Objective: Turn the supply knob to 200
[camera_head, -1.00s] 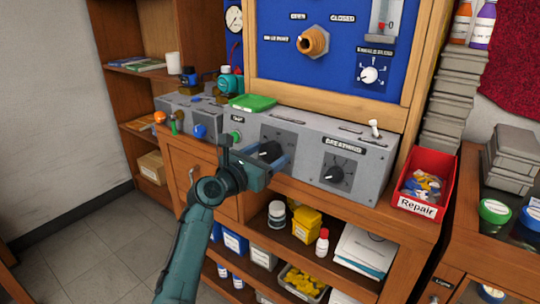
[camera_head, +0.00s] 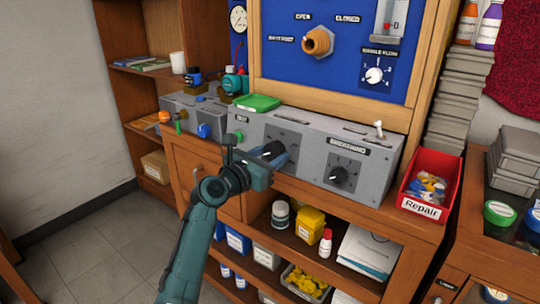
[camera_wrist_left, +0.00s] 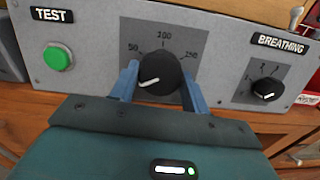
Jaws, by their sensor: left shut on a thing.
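The supply knob (camera_wrist_left: 160,73) is a round black dial with a white pointer line, on a dark scale plate reading 50, 100 and 150 in the left wrist view. Its pointer line lies toward the lower left. The knob also shows in the head view (camera_head: 271,149), partly covered by my gripper. My left gripper (camera_wrist_left: 159,82) is shut on the knob, one blue finger on each side. It also shows in the head view (camera_head: 275,159) in front of the grey console (camera_head: 311,144). My right gripper is not in view.
A green TEST button (camera_wrist_left: 57,58) is left of the knob. A smaller BREATHING knob (camera_wrist_left: 267,89) is to the right. A toggle switch (camera_head: 379,129) stands on the console's top, and a red Repair bin (camera_head: 418,211) is at its right end.

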